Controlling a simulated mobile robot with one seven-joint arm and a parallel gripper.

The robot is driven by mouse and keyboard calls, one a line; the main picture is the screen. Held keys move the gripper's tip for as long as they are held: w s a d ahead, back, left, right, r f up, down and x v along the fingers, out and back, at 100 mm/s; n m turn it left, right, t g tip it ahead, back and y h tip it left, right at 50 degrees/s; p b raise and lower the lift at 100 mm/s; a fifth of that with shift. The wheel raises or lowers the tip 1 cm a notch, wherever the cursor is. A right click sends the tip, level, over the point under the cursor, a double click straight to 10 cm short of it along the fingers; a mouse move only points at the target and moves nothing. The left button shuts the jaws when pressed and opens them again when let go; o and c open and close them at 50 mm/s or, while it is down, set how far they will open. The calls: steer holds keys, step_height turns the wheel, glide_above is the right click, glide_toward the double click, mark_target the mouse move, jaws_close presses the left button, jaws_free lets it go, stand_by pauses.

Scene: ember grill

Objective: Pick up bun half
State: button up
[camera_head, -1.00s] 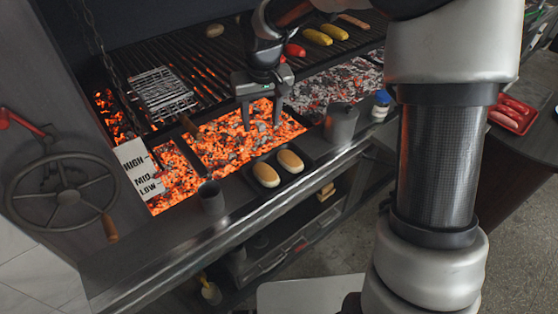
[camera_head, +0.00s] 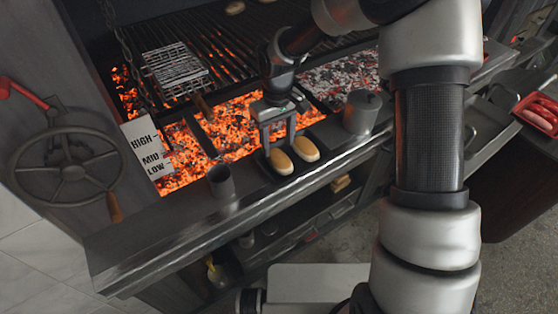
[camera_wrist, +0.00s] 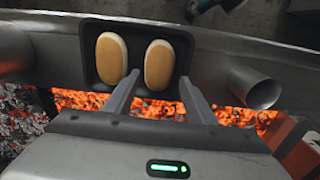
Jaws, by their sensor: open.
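Two oblong tan bun halves lie side by side in a small dark tray (camera_wrist: 88,45) on the grill's front ledge. In the head view the left bun half (camera_head: 281,162) and the right bun half (camera_head: 306,149) sit just in front of my gripper (camera_head: 279,151). In the wrist view they are the bun half on the right (camera_wrist: 159,64) and the one on the left (camera_wrist: 111,57). My gripper is open and empty. In the wrist view its fingertips (camera_wrist: 160,80) appear on either side of the right-hand bun half. I cannot tell their height above it.
Glowing coals (camera_head: 232,128) lie behind the ledge. A wire basket (camera_head: 175,68) sits on the grate. A crank wheel (camera_head: 68,167) is at left.

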mark_target(279, 157)
steer(key=shift+s+d+f, duration=0.1)
steer(key=shift+f, duration=1.25)
steer(key=shift+d+f, duration=0.1)
steer(key=shift+f, duration=1.25)
steer(key=c, duration=0.7)
